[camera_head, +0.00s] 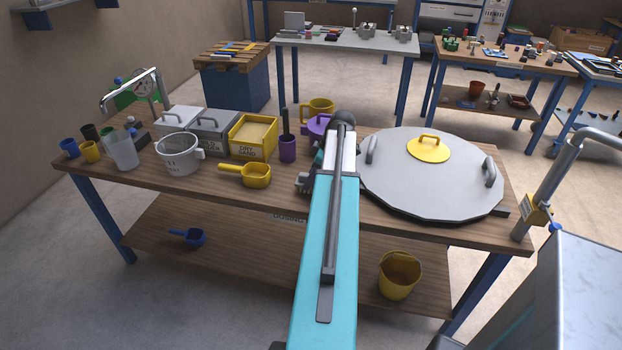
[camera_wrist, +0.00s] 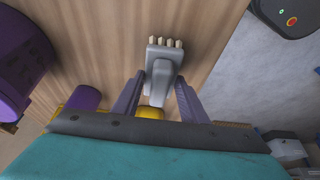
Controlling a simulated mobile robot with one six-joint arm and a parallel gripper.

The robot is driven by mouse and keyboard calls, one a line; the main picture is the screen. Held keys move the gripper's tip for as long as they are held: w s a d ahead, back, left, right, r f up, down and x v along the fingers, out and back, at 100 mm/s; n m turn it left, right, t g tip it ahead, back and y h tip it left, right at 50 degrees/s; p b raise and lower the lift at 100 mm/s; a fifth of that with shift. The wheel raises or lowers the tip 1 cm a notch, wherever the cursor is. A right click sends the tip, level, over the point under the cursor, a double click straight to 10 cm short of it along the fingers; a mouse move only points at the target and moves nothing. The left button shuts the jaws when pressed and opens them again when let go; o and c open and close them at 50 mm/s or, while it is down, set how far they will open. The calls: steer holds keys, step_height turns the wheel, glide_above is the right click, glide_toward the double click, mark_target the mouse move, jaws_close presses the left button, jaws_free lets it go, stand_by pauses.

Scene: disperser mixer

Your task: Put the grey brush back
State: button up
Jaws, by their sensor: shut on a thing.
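The grey brush (camera_wrist: 162,68) shows in the wrist view, with a short row of pale bristles at its far end. My gripper (camera_wrist: 159,84) is shut on it, one finger on each side of its body. The bristles point away from my gripper, with brown wooden surface behind them. In the head view my arm hides the brush and most of my gripper. A purple cup (camera_head: 287,149) with a dark upright handle in it stands on the bench, left of my arm.
The wooden bench (camera_head: 215,190) holds a yellow dry-sand box (camera_head: 253,137), a yellow scoop (camera_head: 250,175), a purple vessel (camera_head: 318,124) and a yellow mug (camera_head: 318,104). A large grey lid (camera_head: 400,185) lies right of my arm. Bare bench shows at the front left.

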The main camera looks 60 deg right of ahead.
steer(key=shift+f, duration=0.45)
steer(key=shift+f, duration=0.2)
steer(key=o, duration=1)
steer(key=shift+r, duration=0.2)
steer(key=shift+b+v, duration=1.15)
steer(key=shift+v, duration=4.85)
